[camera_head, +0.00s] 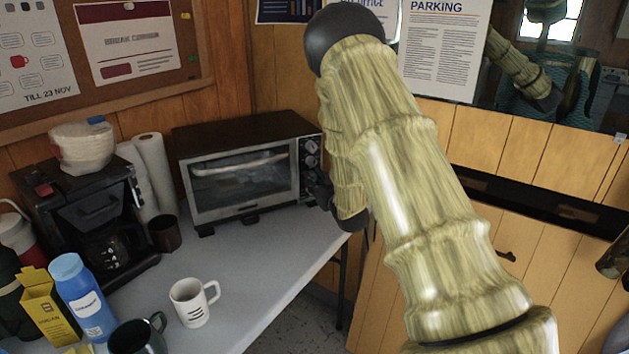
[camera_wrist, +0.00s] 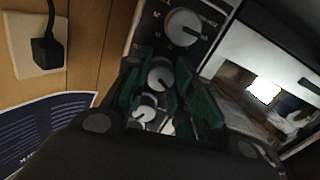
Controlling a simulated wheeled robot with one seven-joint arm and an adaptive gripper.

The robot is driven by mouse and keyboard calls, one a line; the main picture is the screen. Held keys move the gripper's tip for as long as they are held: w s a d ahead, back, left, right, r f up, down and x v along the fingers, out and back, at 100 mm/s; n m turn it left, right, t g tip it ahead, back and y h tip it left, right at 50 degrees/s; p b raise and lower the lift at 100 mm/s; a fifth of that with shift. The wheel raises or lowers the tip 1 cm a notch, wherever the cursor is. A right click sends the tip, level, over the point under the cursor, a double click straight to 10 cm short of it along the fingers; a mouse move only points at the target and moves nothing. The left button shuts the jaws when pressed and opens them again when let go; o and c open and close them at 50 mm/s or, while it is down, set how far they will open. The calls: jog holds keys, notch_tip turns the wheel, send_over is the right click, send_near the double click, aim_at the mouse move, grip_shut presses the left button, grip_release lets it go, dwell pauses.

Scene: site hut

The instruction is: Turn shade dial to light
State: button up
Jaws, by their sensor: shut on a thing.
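The toaster oven (camera_head: 243,170) stands at the back of the table, with a column of round dials at the right of its front. An upper dial (camera_head: 309,144) shows in the head view. My gripper (camera_head: 322,188) is at the lower part of this dial panel, mostly hidden by my arm. In the wrist view its two teal fingers (camera_wrist: 161,88) are closed about a grey dial (camera_wrist: 161,75), taken as the shade dial. Another dial (camera_wrist: 184,27) lies beyond the fingertips, and a further dial (camera_wrist: 145,108) shows between the fingers nearer the palm. The dial labels are too small to read.
A white mug (camera_head: 190,303), a blue bottle (camera_head: 82,295) and a yellow box (camera_head: 48,305) stand at the front left of the table (camera_head: 265,262). A coffee maker (camera_head: 95,215) and paper rolls (camera_head: 152,172) stand left of the oven. The table before the oven is clear.

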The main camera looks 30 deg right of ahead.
jog(key=shift+r+n, duration=0.1)
jog(key=shift+n, duration=0.8)
jog(key=o, duration=1)
jog(key=shift+o, duration=0.2)
jog(key=s+a, duration=0.1)
jog(key=s, duration=1.1)
jog(key=shift+a, duration=0.15)
